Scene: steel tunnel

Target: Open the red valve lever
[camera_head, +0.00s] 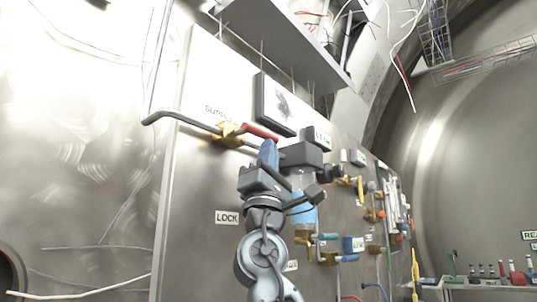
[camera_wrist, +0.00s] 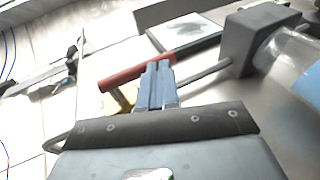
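The red valve lever (camera_head: 261,131) is a short red handle on a brass valve body (camera_head: 228,134), set in a grey pipe on the upper part of the steel panel. In the wrist view the red lever (camera_wrist: 128,74) slants up to the right, with the brass body (camera_wrist: 122,98) partly hidden below it. My gripper (camera_head: 268,148) reaches up from below, its blue fingers just under the lever's right end. In the wrist view my gripper (camera_wrist: 158,66) has both fingers close together, with no clear gap. Their tips overlap the lever's lower edge in the picture; contact cannot be told.
A dark-framed plate (camera_head: 275,104) is above the lever. A grey box (camera_head: 301,156) on the pipe stands close to the right of my gripper. Several other valves and a LOCK label (camera_head: 227,217) are on the panel. Loose wires hang at the left.

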